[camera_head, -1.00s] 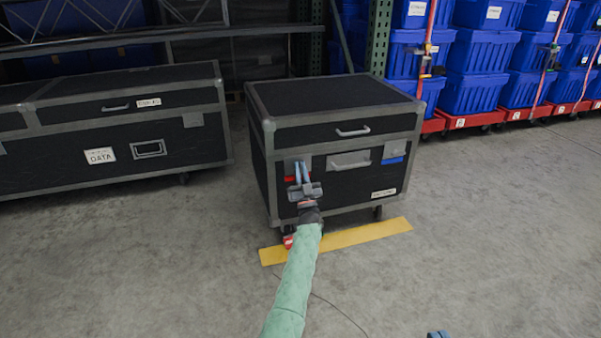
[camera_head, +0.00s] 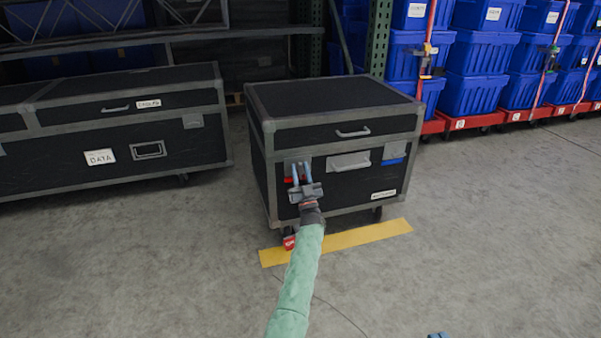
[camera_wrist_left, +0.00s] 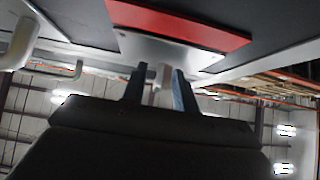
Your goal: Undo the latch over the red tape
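The black case (camera_head: 340,125) stands on casters with its front towards me. A grey latch (camera_head: 291,160) sits at the front's left, over red tape (camera_head: 288,180); the red tape also shows in the left wrist view (camera_wrist_left: 190,25). My left gripper (camera_head: 302,170) is at this latch, its two fingers apart. In the left wrist view the fingers (camera_wrist_left: 158,80) stand either side of a pale piece below the metal plate (camera_wrist_left: 170,48), with a gap visible at the left finger. A small blue piece at the head view's bottom edge may be my right gripper (camera_head: 437,335).
A second latch (camera_head: 395,149) over blue tape (camera_head: 393,161) is at the case's right, beyond a handle (camera_head: 348,161). A long black case (camera_head: 120,130) stands left. Blue totes (camera_head: 475,95) on red dollies line the back right. Floor at right is clear.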

